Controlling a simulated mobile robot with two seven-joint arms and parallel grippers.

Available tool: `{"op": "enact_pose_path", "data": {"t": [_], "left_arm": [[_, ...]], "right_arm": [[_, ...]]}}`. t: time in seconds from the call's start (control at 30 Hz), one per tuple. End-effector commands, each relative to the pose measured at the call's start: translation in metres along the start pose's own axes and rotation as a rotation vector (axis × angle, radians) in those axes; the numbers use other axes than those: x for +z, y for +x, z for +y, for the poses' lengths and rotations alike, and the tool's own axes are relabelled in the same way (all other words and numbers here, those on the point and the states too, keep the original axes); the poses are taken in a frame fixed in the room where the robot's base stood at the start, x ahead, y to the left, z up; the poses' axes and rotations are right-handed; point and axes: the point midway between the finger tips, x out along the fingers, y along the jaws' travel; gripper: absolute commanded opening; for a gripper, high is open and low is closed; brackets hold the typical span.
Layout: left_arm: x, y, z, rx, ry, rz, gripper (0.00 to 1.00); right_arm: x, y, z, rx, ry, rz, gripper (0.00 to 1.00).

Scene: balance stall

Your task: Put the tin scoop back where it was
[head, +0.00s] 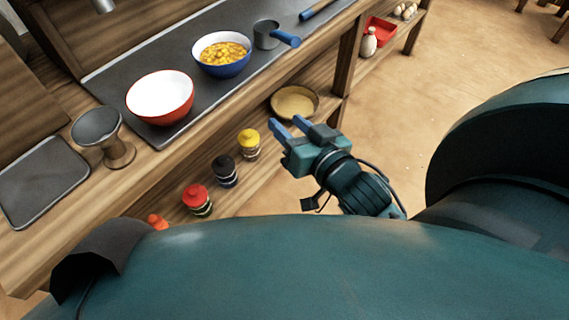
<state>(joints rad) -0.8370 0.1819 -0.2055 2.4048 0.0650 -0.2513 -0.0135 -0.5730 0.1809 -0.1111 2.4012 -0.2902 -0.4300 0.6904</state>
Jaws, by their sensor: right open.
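The tin scoop (266,36), a grey metal cup with a blue handle pointing right, rests on the dark mat (120,75) on the wooden counter, right of a blue bowl. My right gripper (287,123) is open and empty. In the picture it is below the scoop, in front of the counter and well apart from it. My left gripper does not show.
A blue bowl of yellow food (222,68) and a white bowl with a red outside (160,98) stand on the mat. A grey dish on a wooden stand (97,126) is at left. Several lidded jars (224,172) and a shallow round dish (296,102) sit on the lower shelf.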

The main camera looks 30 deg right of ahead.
Motion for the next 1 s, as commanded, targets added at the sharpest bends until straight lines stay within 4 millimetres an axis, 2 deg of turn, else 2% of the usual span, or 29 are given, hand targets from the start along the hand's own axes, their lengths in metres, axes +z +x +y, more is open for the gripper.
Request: {"op": "enact_pose_path", "data": {"t": [0.03, 0.1, 0.2, 0.3, 0.43, 0.87, 1.0], "left_arm": [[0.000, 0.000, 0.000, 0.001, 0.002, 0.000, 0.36], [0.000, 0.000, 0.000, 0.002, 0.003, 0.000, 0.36], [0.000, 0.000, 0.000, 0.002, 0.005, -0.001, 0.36], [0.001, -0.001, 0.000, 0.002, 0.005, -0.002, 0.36], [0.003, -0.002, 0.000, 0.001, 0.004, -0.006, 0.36], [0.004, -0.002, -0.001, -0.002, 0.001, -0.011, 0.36], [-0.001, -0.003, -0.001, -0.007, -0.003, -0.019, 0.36]], "right_arm": [[0.023, -0.013, -0.009, -0.041, -0.052, -0.055, 0.41], [0.044, -0.030, -0.021, -0.098, -0.124, -0.101, 0.41], [0.065, -0.050, -0.035, -0.158, -0.200, -0.139, 0.41], [0.076, -0.063, -0.042, -0.193, -0.248, -0.153, 0.41], [0.080, -0.069, -0.046, -0.209, -0.274, -0.157, 0.41], [0.080, -0.068, -0.046, -0.209, -0.277, -0.157, 0.41], [0.075, -0.068, -0.048, -0.207, -0.279, -0.167, 0.41]]}}
